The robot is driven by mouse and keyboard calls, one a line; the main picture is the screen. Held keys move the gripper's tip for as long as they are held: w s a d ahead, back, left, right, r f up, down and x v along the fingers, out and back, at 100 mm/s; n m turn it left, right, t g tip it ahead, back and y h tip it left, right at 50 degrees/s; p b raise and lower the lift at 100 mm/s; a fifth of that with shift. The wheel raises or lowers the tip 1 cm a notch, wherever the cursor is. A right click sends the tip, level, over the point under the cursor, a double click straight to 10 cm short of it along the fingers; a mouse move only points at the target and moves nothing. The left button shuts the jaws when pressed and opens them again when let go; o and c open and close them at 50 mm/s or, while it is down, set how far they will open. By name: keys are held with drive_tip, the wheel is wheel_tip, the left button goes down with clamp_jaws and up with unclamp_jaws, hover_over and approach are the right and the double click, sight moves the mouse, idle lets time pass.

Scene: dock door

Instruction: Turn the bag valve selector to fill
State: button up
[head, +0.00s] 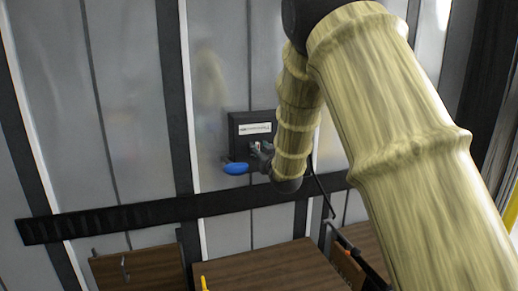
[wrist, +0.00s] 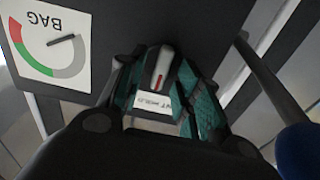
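The selector is a small grey-white knob (wrist: 158,68) with a red line, on a dark panel. It shows in the wrist view between the teal pads of my gripper (wrist: 161,75). The fingers stand apart on either side of the knob, with narrow gaps; I cannot tell whether either pad touches it. A white label (wrist: 153,101), upside down, lies beside the knob, partly covered by the fingers, so its words are not fully readable. In the head view my gripper (head: 260,152) is at the dark panel (head: 238,122) on the wall and hides most of the knob.
A BAG gauge (wrist: 48,42) with green, grey and red bands is left of the fingers in the wrist view. A blue handle (head: 236,168) sticks out left below the panel, close to my gripper. A dark rail (head: 120,217) and brown boards (head: 262,268) are below.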

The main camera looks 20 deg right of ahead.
drive_tip(key=shift+w, duration=0.15)
clamp_jaws()
drive_tip(key=shift+f+m+b, duration=0.1)
drive_tip(key=shift+m+b, duration=0.2)
drive_tip(key=shift+d+f+m+b, duration=0.1)
drive_tip(key=shift+d+m+b, duration=0.05)
drive_tip(key=shift+m+b, duration=2.05)
drive_tip(key=shift+d+m+b, duration=0.1)
drive_tip(key=shift+m+b, duration=1.65)
drive_tip(key=shift+m, duration=0.75)
